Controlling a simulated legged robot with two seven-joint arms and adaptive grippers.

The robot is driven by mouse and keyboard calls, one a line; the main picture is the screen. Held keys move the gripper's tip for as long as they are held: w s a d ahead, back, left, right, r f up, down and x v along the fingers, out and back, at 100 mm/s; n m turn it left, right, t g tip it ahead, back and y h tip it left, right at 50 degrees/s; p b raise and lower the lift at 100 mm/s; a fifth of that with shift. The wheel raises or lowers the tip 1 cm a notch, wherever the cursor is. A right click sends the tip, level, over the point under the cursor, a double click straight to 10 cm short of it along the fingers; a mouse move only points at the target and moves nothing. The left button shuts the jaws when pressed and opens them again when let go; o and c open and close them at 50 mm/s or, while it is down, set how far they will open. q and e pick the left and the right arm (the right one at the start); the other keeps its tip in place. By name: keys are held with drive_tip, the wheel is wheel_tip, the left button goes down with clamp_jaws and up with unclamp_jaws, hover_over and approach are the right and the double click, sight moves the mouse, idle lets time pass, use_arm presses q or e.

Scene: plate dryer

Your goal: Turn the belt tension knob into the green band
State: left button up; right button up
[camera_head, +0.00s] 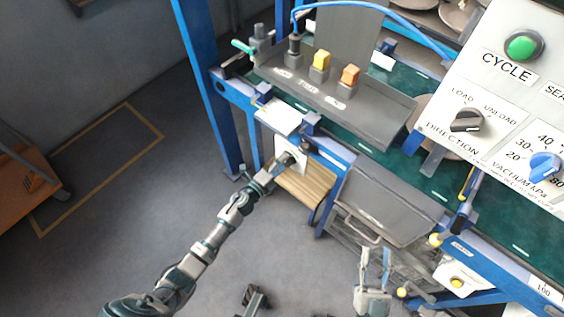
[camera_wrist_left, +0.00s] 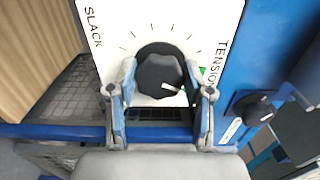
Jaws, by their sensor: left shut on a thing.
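The black belt tension knob (camera_wrist_left: 160,74) sits on a white dial plate (camera_wrist_left: 120,22) with tick marks, SLACK at upper left and TENSION at right. Its pale pointer line (camera_wrist_left: 171,87) points to the lower right. A bit of the green band (camera_wrist_left: 202,71) shows right of the knob, partly hidden by a finger. My left gripper (camera_wrist_left: 160,85) is shut on the knob, one finger on each side. In the head view my left gripper (camera_head: 274,171) reaches the dial plate (camera_head: 292,172) on the blue frame. My right gripper (camera_head: 376,266) is open and empty, low in the picture.
A second dark knob (camera_wrist_left: 252,107) is right of the dial on the blue frame. A grey panel (camera_head: 340,100) with yellow and orange buttons is above. A control box (camera_head: 510,110) stands at right.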

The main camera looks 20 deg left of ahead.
use_arm(q)
drive_tip(key=shift+s+d+f, duration=0.15)
drive_tip(key=shift+d+f, duration=0.05)
drive_tip(key=shift+d, duration=0.05)
use_arm(e)
drive_tip(key=shift+f, duration=0.1)
use_arm(q)
drive_tip(key=o, duration=1.1)
drive_tip(key=shift+o, duration=0.2)
use_arm(e)
drive_tip(key=shift+s+d+f, duration=0.15)
drive_tip(key=shift+d+f, duration=0.05)
use_arm(q)
drive_tip(key=shift+r, duration=0.1)
drive_tip(key=v, duration=1.1)
drive_tip(key=shift+s+a, duration=0.15)
drive_tip(key=shift+s, duration=0.25)
use_arm(e)
drive_tip(key=shift+a+r, duration=0.1)
drive_tip(key=shift+r, duration=0.1)
